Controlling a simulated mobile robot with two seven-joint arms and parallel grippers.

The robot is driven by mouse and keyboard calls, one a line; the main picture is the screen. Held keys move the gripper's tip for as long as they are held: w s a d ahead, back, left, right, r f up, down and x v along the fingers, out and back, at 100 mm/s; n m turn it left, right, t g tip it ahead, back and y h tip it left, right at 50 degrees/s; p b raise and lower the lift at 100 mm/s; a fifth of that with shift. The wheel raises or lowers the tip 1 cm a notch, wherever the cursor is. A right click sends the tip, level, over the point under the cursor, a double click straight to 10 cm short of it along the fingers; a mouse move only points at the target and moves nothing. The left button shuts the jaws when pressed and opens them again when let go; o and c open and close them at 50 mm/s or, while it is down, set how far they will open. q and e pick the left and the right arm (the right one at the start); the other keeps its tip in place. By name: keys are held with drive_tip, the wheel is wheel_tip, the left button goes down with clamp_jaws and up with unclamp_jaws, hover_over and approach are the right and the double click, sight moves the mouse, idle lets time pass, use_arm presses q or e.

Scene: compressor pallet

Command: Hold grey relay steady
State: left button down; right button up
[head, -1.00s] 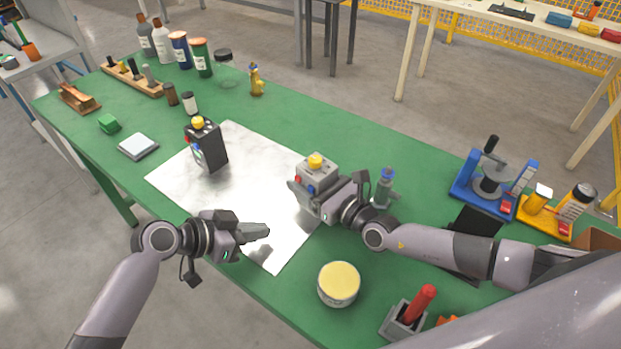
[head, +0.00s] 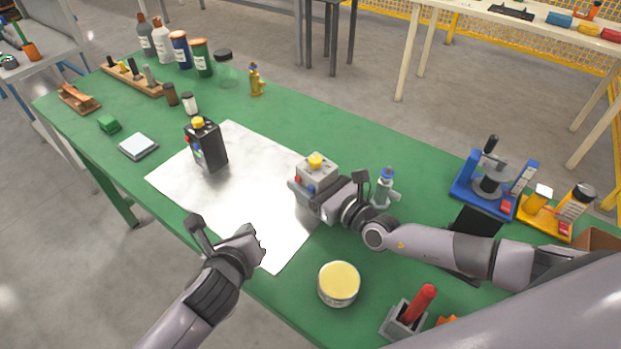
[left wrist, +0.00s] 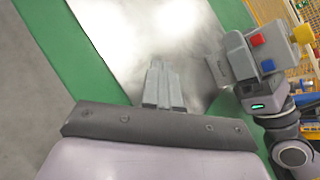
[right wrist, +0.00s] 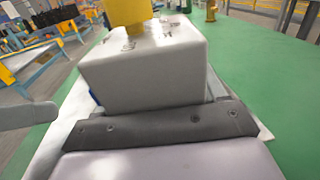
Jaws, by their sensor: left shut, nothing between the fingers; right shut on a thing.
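The grey relay (head: 318,174) is a grey box with a yellow knob on top and red and blue parts on its side. It is upright at the right edge of the shiny metal sheet (head: 250,220). My right gripper (head: 316,198) is shut on the relay, which fills much of the right wrist view (right wrist: 145,70). The relay also shows in the left wrist view (left wrist: 258,52). My left gripper (head: 262,246) is over the sheet's near edge, left of the relay and apart from it. Its fingers (left wrist: 163,85) are shut and empty.
A black box with a yellow knob (head: 207,145) stands on the sheet's far left. A grey-blue bottle (head: 384,187) stands just right of the relay.

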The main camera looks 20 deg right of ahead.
use_arm(q)
drive_tip(key=shift+s+d+r+m+t, duration=0.15)
drive_tip(key=shift+m+t, duration=0.1)
drive_tip(key=shift+m, duration=0.25)
drive_tip(key=shift+s+d+r+m+t, duration=0.15)
drive_tip(key=shift+m+t, duration=0.1)
drive_tip(key=shift+m, duration=0.25)
drive_tip(key=r+m+t, duration=0.1)
drive_tip(key=m, duration=0.1)
drive_tip(key=s+d+r+m+t, duration=0.1)
drive_tip(key=m, duration=0.2)
drive_tip(key=s+d+r+m+t, duration=0.1)
drive_tip(key=m, duration=0.2)
drive_tip(key=shift+s+d+r, duration=0.1)
drive_tip(key=shift+s+r, duration=0.05)
drive_tip(key=shift+s, duration=0.1)
drive_tip(key=shift+s+d+r+m+t, duration=0.2)
drive_tip(key=shift+s+r+m+t, duration=0.1)
drive_tip(key=shift+m, duration=0.3)
drive_tip(key=shift+w+d+r+h, duration=0.1)
drive_tip(key=shift+w+d+h, duration=0.1)
drive_tip(key=shift+d+h, duration=0.25)
approach(302, 183)
drive_tip(key=shift+a+x, duration=0.2)
drive_tip(key=shift+x, duration=1.6)
drive_tip(key=shift+w+d, duration=0.15)
drive_tip(key=shift+w+d, duration=0.1)
drive_tip(key=shift+d, duration=0.15)
